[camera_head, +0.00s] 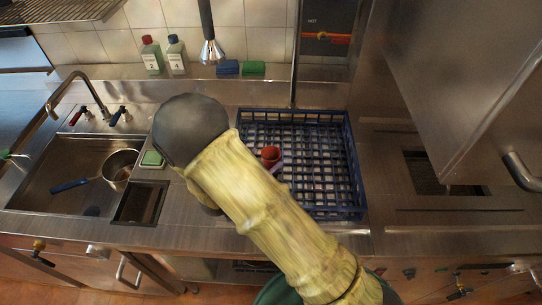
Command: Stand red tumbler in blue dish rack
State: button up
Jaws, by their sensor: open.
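The red tumbler (270,154) shows inside the blue dish rack (345,150), left of the rack's middle, just past the edge of my arm. Its dark opening appears to face up. My arm hides its lower part, so I cannot tell what it rests on or whether it is fully upright. A small pale purple shape shows beside it, too small to make out. The rack is a square grid crate on the steel counter, its near left part covered by my arm. My gripper's fingers do not show; the arm's dark rounded joint and thick links fill the middle.
A sink (60,170) with a pan (120,168) and a tap is at left. A green sponge (152,158) lies between sink and rack. Two bottles (151,55) stand on the back ledge. A spray head (211,50) hangs above. A raised steel door is at upper right.

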jog(key=v, duration=0.6)
jog(key=shift+b, duration=0.4)
jog(key=shift+w, duration=0.1)
jog(key=s+d+r+m+g+y, duration=0.2)
jog(key=s+d+m+g, duration=0.1)
jog(key=d+m, duration=0.4)
jog(key=s+d+r+m+g+y, duration=0.2)
jog(key=d+m, duration=0.5)
jog(key=m, duration=0.5)
jog(key=s+d+r+m+g+y, duration=0.2)
jog(key=s+d+m+g+y, duration=0.2)
jog(key=d+m, duration=0.3)
jog(key=m, duration=0.3)
jog(key=shift+s+r+g, duration=0.25)
jog(key=shift+r+g, duration=0.05)
